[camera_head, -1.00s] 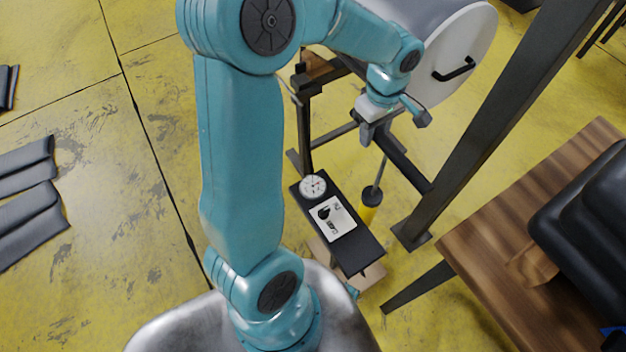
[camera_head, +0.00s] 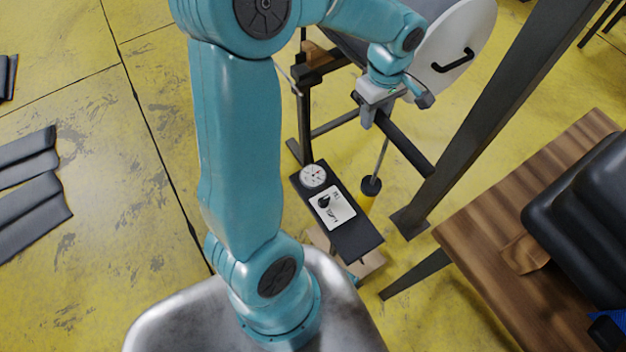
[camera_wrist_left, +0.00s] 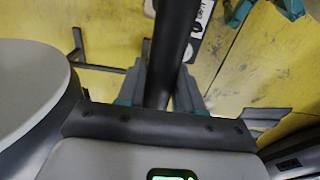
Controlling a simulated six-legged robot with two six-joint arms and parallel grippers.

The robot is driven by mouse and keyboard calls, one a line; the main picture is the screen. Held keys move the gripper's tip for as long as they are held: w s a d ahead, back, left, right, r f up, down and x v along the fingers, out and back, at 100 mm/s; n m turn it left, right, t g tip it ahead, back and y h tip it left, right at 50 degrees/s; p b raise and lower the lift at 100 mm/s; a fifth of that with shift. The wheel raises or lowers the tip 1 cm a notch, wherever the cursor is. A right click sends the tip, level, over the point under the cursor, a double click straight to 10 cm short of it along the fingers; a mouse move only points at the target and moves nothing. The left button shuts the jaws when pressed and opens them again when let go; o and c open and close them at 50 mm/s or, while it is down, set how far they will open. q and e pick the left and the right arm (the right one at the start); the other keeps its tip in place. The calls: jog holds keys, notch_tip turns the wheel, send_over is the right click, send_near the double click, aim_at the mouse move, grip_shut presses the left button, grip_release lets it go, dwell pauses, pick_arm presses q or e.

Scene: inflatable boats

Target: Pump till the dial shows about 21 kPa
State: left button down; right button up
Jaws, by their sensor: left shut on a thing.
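The pump stands on the floor in the middle of the head view, with a yellow barrel (camera_head: 367,202), a black cap (camera_head: 371,186) and a thin rod (camera_head: 381,158) rising from it. My left gripper (camera_head: 370,118) is shut on the black pump handle (camera_head: 408,149), well above the cap. In the left wrist view the handle (camera_wrist_left: 172,45) runs between the two fingers (camera_wrist_left: 165,95). The round white dial (camera_head: 313,176) sits on the black panel (camera_head: 354,241) beside the pump. A red mark shows on it, but its figures are too small to read. My right gripper is out of view.
A white disc with a black grip (camera_head: 462,45) stands behind my gripper. A dark slanted post (camera_head: 480,115) rises right of the pump. A wooden table (camera_head: 475,235) with a black inflatable (camera_head: 580,220) is at right. Dark flat pads (camera_head: 30,215) lie at left.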

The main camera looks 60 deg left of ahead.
pick_arm(q)
notch_tip(320, 180, down, 18)
jog(key=b, duration=1.3)
jog(key=shift+r, duration=0.3)
notch_tip(320, 180, up, 23)
jog(key=p, duration=1.8)
jog(key=shift+w+a+r, duration=0.1)
notch_tip(320, 180, down, 24)
jog(key=b, duration=1.9)
jog(key=shift+s+d+r, duration=0.2)
jog(key=shift+r, duration=0.1)
